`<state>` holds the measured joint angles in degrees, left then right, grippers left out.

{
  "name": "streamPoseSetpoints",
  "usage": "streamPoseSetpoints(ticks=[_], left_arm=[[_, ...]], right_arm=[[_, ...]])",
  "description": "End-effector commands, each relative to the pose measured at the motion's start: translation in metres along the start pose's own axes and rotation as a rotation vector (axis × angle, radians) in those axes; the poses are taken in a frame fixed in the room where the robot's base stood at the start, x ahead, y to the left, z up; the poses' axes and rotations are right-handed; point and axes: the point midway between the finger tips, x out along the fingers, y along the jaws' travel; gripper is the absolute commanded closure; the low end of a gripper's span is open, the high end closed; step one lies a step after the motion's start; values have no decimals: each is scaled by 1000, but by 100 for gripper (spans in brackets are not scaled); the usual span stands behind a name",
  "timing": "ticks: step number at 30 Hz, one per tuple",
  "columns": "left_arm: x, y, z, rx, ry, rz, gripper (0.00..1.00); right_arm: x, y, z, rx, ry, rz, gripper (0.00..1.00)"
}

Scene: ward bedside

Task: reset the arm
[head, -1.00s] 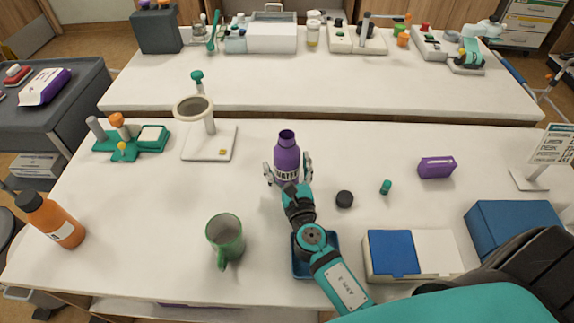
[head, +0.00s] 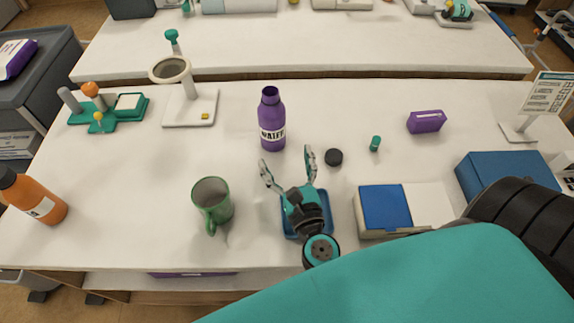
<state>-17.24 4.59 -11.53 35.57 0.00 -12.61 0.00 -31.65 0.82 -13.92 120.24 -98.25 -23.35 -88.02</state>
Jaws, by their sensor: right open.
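My right gripper (head: 289,168) is open and empty, in the middle of the near table, its fingers pointing away from me. It is above or just behind a blue tray (head: 288,222), which it partly hides. A purple bottle (head: 271,120) labelled WATER stands upright and uncapped beyond the fingertips, apart from them. My right arm (head: 400,285) comes in from the lower right and covers the near right corner. My left gripper is not in view.
A green mug (head: 212,203) stands left of the gripper. A black cap (head: 333,157) and a small teal piece (head: 375,143) lie to its right. A blue-and-white box (head: 385,208) is near the arm. The table's left middle is clear.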

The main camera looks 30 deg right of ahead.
Motion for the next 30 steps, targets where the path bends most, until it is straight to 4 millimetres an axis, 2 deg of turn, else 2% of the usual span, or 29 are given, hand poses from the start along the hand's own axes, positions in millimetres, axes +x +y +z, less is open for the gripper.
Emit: streamPoseSetpoints(ticks=[4, 19, 30], left_arm=[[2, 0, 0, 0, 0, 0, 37], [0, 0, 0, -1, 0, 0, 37], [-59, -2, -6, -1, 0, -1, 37]], right_arm=[[-5, 0, 0, -1, -1, -1, 17], [-5, 0, 2, -1, -1, 0, 17], [-5, 0, 61, -1, -1, 0, 17]])
